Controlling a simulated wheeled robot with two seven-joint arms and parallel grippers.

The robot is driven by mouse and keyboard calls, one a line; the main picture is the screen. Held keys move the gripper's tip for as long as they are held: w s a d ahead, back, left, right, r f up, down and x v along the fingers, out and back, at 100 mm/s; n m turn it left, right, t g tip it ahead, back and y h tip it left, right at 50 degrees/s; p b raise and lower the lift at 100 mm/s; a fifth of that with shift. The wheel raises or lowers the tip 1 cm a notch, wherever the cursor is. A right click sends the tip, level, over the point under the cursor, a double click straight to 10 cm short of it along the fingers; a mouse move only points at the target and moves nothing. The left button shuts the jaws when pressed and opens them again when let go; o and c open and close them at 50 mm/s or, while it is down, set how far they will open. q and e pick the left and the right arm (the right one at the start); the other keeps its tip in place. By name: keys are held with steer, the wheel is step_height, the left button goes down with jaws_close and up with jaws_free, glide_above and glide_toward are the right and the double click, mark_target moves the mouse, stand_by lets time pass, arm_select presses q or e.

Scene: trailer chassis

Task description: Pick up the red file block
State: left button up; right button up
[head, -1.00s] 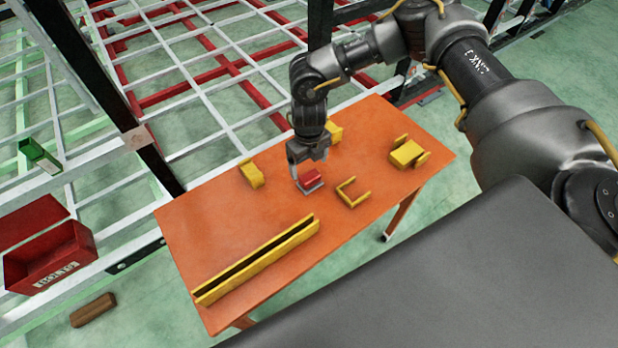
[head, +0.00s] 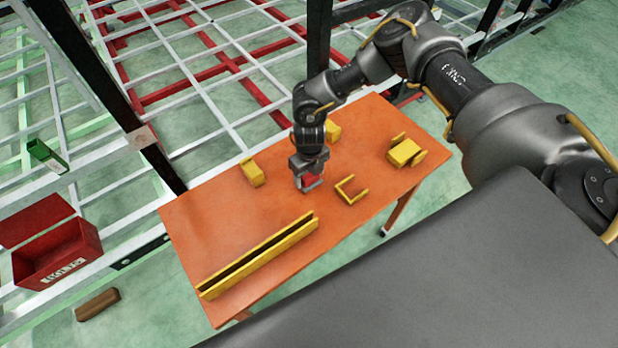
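The red file block (head: 309,180) is a small red block on the orange table (head: 240,225), near the table's middle. My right gripper (head: 309,186) points down over it, with its fingers around the block at table height. The gripper hides much of the block. I cannot tell whether the fingers press on it or stand slightly apart from it. My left gripper is not in view.
Yellow brackets (head: 252,172) (head: 351,190) (head: 405,152) (head: 333,132) stand around the gripper. A long yellow channel (head: 260,258) lies along the front. A red box (head: 58,256), a green block (head: 47,156) and a brown block (head: 97,304) are at left.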

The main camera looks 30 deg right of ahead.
mark_target(309, 174)
steer(key=c, duration=0.8)
steer(key=shift+w+r, duration=0.1)
steer(key=shift+r, duration=0.1)
steer(key=shift+r+b, duration=0.2)
steer(key=shift+b, duration=0.2)
step_height(309, 174, up, 2)
steer(key=shift+a+r+b, duration=0.1)
steer(key=shift+r+b, duration=0.15)
steer(key=shift+b, duration=0.5)
steer(key=s+a+r+b, duration=0.1)
steer(key=s+r, duration=0.2)
steer(key=s, duration=0.1)
steer(key=s+a+r+b, duration=0.1)
steer(key=s+a+r, duration=0.1)
steer(key=s, duration=0.3)
steer(key=s+a+r+b, duration=0.1)
steer(key=s+r, duration=0.3)
steer(key=shift+s+a+r, duration=0.15)
steer(key=shift+a+r, duration=0.2)
steer(key=shift+r, duration=0.05)
